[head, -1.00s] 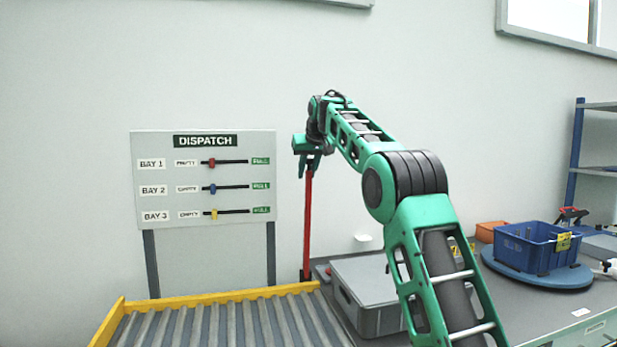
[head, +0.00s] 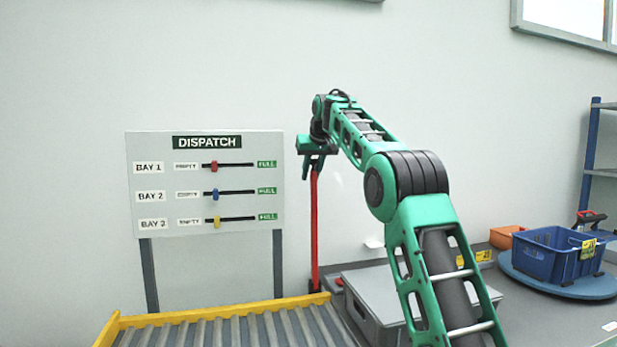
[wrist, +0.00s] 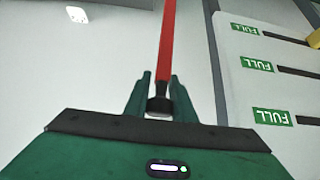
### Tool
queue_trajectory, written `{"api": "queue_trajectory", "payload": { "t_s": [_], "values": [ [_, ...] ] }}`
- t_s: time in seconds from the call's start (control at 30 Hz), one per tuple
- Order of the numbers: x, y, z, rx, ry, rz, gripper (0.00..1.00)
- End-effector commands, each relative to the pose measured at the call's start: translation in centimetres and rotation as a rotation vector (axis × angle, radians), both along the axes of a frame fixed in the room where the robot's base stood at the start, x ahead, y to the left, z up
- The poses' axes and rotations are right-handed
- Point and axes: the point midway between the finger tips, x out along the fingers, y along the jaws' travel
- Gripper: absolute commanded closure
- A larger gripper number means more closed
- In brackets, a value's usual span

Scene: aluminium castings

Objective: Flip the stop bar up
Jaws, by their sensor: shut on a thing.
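The stop bar (head: 315,230) is a red bar that stands upright at the right end of the roller conveyor's yellow edge, beside the dispatch board. My gripper (head: 314,167) is at the bar's top end and is shut on it. In the wrist view the red bar (wrist: 168,42) runs away from the dark tip between my gripper's fingers (wrist: 160,98). The bar's foot is near the conveyor's corner.
A dispatch board (head: 205,235) with three sliders stands left of the bar. The roller conveyor (head: 230,332) is below it. A grey lidded box (head: 375,318), a blue crate (head: 540,262) on a round turntable (head: 590,290) and an orange box (head: 507,236) are to the right.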

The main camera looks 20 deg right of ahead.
Motion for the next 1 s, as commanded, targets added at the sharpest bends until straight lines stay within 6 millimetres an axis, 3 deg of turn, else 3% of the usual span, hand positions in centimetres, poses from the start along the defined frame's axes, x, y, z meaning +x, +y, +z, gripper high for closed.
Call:
{"api": "queue_trajectory", "payload": {
  "t_s": [0.03, 0.4, 0.43, 0.5, 0.83, 1.0],
  "values": [
    [0.1, 0.4, -0.9, 0.003, 0.016, 0.007, 1.00],
    [0.1, 0.2, -0.9, 0.003, 0.017, 0.006, 1.00],
    [0.1, 0.2, -0.9, 0.003, 0.017, 0.006, 0.72],
    [0.1, 0.2, -0.8, 0.002, 0.015, 0.004, 0.60],
    [-0.2, 0.0, -0.1, 0.001, 0.005, 0.001, 0.60],
    [-1.3, 0.2, 1.6, 0.000, 0.002, 0.001, 0.60]
  ]
}}
